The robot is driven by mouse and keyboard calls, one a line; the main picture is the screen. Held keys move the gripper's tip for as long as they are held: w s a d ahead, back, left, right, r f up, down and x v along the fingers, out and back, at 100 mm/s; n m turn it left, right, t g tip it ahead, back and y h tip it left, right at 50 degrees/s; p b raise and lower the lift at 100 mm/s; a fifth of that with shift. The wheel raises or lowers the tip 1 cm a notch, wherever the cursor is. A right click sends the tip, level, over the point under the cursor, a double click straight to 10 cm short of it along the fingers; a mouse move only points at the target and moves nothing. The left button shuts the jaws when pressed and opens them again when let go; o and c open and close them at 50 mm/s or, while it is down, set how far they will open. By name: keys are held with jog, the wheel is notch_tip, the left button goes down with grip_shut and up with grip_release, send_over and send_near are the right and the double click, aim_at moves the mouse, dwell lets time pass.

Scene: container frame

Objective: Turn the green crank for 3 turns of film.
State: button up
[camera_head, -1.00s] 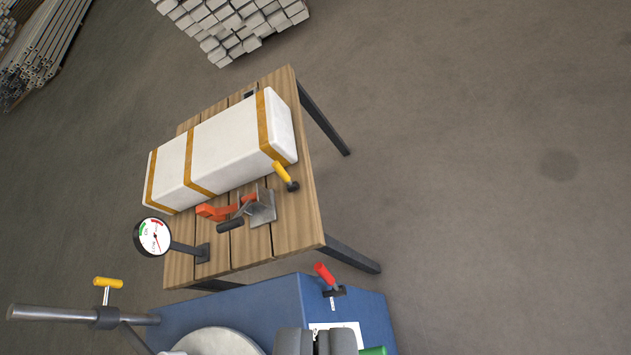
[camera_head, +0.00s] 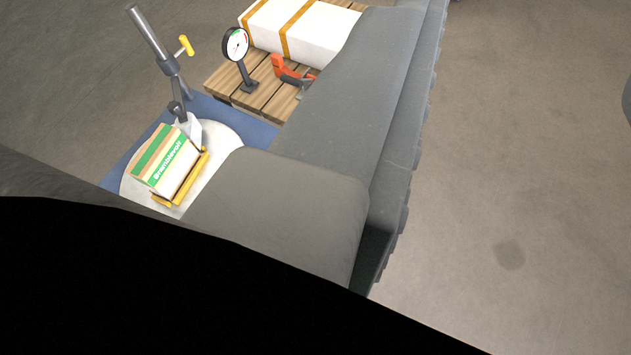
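The wrapping machine shows at the left: a blue base (camera_head: 120,172), a pale round turntable (camera_head: 226,138) and a grey mast (camera_head: 150,36) with a yellow-handled crank (camera_head: 185,46). A carton with a green and white label (camera_head: 162,160) sits on the turntable, above a yellow pallet (camera_head: 183,191).
Behind the machine stands a wooden table (camera_head: 261,98) with a round gauge (camera_head: 235,44), an orange-handled tool (camera_head: 281,68) and a long white block with yellow straps (camera_head: 317,31). Bare floor (camera_head: 530,140) lies open at the right.

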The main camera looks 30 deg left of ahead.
jog(key=w+a+f+m+g+y+b, duration=0.1)
jog(key=w+a+f+m+g+y, duration=0.3)
jog(key=f, duration=0.8)
jog(key=w+f+n+g+b, duration=0.15)
jog(key=w+f, duration=0.35)
jog(key=f, duration=0.7)
jog(key=w+a+f+m+g+y, duration=0.15)
jog(key=w+f+g, duration=0.3)
jog(key=f, duration=0.65)
jog(key=a+f+m+g+y+b, duration=0.15)
jog(key=f+m+y, duration=0.35)
jog(key=f, duration=1)
jog(key=a+f+m+y+b, duration=0.25)
jog(key=f+m, duration=0.35)
jog(key=f, duration=0.9)
jog(key=a+f+m+y+b, duration=0.15)
jog(key=f+m+y, duration=0.4)
jog(key=f, duration=0.95)
jog(key=shift+m+h, duration=0.35)
jog(key=shift+h, duration=0.1)
jog(key=b+x, duration=0.1)
jog(key=x, duration=0.3)
jog(key=b+x, duration=0.1)
jog(key=x, duration=0.3)
jog(key=b+x, duration=0.1)
jog(key=x, duration=0.4)
jog(key=shift+s+r, duration=0.1)
jog(key=shift+s, duration=0.2)
grip_shut()
